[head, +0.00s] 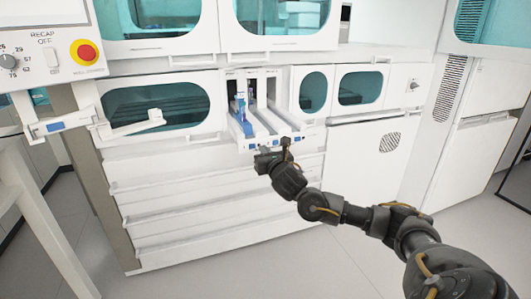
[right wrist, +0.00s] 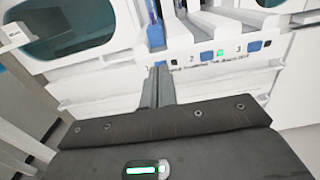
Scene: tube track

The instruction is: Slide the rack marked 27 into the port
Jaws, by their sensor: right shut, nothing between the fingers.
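The port (head: 262,137) is a white bay with three lanes in the front of the large white machine. A narrow rack with blue parts (head: 240,113) sits in its leftmost lane; its marking is not readable. In the right wrist view, the blue rack end (right wrist: 155,36) shows at the left lane, just beyond my fingertips. My right gripper (head: 273,152) is in front of the port's lower edge. In the right wrist view its fingers (right wrist: 163,72) are together and empty, pointing at the left lane. I cannot tell whether they touch the rack. My left gripper is not in view.
The other two lanes look empty. White drawers (head: 210,195) lie below the port. A control panel with a red button (head: 85,52) is at the left. The floor (head: 350,262) is clear at the front.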

